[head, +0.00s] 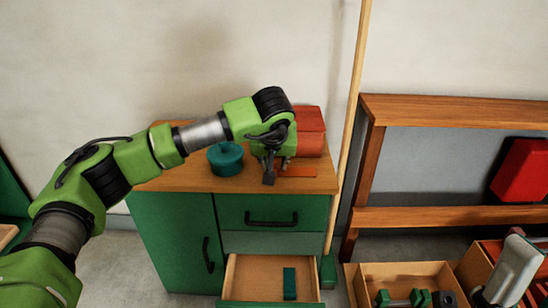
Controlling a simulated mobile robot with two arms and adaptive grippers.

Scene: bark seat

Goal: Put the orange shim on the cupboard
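The orange shim (299,171) is a thin flat piece. It appears to lie on the wooden top of the green cupboard (173,236), near the front right. My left gripper (275,172) points down over the cupboard top, at the shim's left end. Its dark fingertips are small here, and I cannot tell whether they touch the shim or how far apart they are. My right gripper is not in view.
A teal round container (226,159) stands left of my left gripper, and a red box (311,131) stands behind it. An open drawer (246,279) holds a green block (290,283). A wooden pole (350,120) stands at the cupboard's right. The left part of the top is clear.

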